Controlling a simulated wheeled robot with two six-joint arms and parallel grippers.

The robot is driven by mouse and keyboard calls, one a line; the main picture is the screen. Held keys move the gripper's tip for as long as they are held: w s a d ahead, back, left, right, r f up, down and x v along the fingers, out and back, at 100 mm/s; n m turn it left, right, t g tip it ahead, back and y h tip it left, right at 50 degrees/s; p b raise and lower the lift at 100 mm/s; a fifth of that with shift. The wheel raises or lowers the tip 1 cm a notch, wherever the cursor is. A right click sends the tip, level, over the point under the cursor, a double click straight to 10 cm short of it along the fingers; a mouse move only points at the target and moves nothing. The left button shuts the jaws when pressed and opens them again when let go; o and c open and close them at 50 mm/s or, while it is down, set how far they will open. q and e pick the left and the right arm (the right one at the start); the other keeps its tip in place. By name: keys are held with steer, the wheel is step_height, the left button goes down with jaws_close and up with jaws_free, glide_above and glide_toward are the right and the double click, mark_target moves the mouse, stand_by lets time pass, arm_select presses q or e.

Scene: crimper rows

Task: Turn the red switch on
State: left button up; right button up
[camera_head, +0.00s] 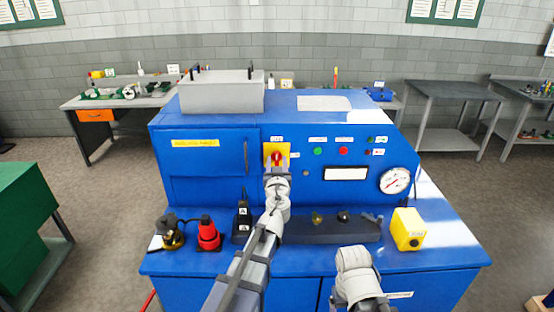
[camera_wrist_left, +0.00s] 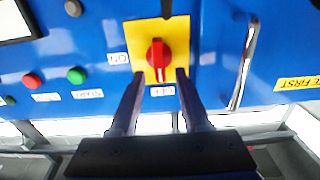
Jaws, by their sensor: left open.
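The red switch (camera_head: 277,158) is a rotary knob on a yellow plate (camera_head: 268,149) on the blue machine's front panel. In the left wrist view, which shows the panel upside down, the red switch (camera_wrist_left: 157,54) has its white mark pointing to the OFF label (camera_wrist_left: 162,91). The ON label (camera_wrist_left: 118,58) sits at the plate's left edge there. My left gripper (camera_wrist_left: 158,73) is open, its two fingers on either side of the knob's lower part; contact cannot be told. In the head view my left gripper (camera_head: 277,171) is just below the switch. Only part of my right arm shows.
Green (camera_head: 318,151) and red (camera_head: 343,151) buttons and a round gauge (camera_head: 395,181) are to the right. The blue ledge holds a red object (camera_head: 208,234), a dark tray (camera_head: 325,231) and a yellow box (camera_head: 408,229). A door handle (camera_wrist_left: 245,62) is near the switch.

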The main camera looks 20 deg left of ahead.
mark_target(277, 159)
arm_select(q)
steer(key=shift+x, duration=1.2)
jaws_close()
